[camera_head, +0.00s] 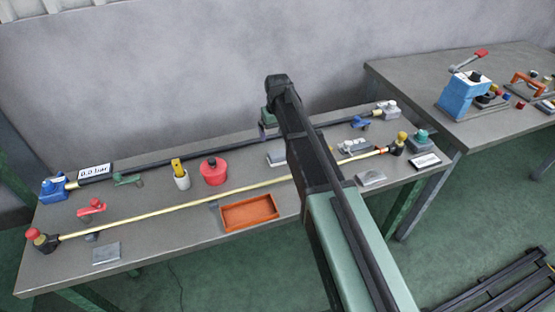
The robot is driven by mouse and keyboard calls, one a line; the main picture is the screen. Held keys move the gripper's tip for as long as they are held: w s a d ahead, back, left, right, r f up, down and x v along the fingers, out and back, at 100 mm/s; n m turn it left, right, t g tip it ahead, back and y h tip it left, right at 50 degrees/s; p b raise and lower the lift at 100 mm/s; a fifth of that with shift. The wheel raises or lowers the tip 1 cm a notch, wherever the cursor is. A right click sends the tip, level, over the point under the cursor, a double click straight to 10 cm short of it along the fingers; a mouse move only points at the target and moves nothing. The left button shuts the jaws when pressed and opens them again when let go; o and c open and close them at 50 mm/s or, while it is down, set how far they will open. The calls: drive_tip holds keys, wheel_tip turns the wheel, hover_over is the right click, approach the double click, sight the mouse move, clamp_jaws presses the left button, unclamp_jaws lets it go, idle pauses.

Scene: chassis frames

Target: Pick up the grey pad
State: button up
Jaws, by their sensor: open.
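Flat grey pads lie on the long workbench (150,225). One grey pad (106,253) is at the front left, and another (371,178) is at the right, just right of my arm. A grey block (277,157) sits near the bench middle, partly hidden behind my arm. I cannot tell which of these is the task's pad. My gripper (264,132) is at the far end of my arm, above the back of the bench. It is small and partly hidden; it is open, and I see no pad in it.
An orange tray (249,213), a red pot (214,171) and a white cup with a yellow item (181,175) stand mid-bench. A yellow rod (180,208) and a dark rod (200,151) run lengthwise. A second table (410,85) with a blue device (464,93) stands right.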

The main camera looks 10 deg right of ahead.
sight(278, 154)
drive_tip(key=shift+s+f+b, duration=0.15)
drive_tip(key=shift+f+b, duration=0.1)
drive_tip(key=shift+b, duration=0.05)
wheel_tip(278, 154, down, 11)
drive_tip(key=b, duration=1)
drive_tip(key=shift+r, duration=0.45)
drive_tip(key=c, duration=1)
wheel_tip(278, 154, up, 20)
drive_tip(key=p, duration=2)
